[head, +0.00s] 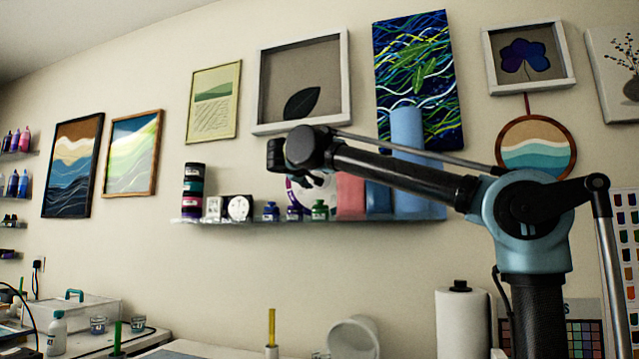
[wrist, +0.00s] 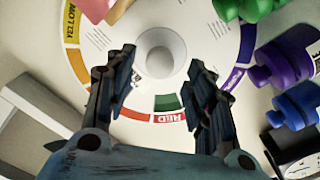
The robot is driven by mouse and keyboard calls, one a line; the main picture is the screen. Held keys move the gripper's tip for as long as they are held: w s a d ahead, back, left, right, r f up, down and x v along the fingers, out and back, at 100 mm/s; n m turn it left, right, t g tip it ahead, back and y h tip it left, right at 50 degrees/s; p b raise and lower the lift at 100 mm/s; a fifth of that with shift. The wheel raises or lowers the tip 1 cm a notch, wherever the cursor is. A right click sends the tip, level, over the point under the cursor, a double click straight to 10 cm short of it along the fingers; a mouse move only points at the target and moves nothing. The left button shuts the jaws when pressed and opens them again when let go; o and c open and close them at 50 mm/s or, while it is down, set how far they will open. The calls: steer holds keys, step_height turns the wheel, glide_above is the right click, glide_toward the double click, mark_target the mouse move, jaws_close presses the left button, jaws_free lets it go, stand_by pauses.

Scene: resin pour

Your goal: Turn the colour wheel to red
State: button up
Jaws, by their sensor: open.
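The colour wheel (wrist: 214,40) is a white disc with a coloured rim and a round pale knob (wrist: 160,56) at its centre. In the wrist view, yellow is at the left, purple at the right, and the upside-down RED label (wrist: 171,117) at the bottom, beside a small green patch. My gripper (wrist: 162,68) is open, its two dark fingers apart on either side of the knob's lower part; I cannot tell if they touch it. In the head view the wheel (head: 297,191) stands on the wall shelf, partly hidden by my gripper (head: 312,180).
Small ink bottles (head: 320,210) stand close to the wheel on the shelf (head: 300,222). In the wrist view a purple bottle (wrist: 282,62) and a blue bottle (wrist: 295,105) are at the right. A pink block (head: 350,195) and stacked jars (head: 193,190) share the shelf.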

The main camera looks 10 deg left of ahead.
steer(key=shift+w+d, duration=0.2)
steer(key=shift+w, duration=2.25)
steer(key=shift+c, duration=0.3)
steer(key=shift+a, duration=0.1)
jaws_close()
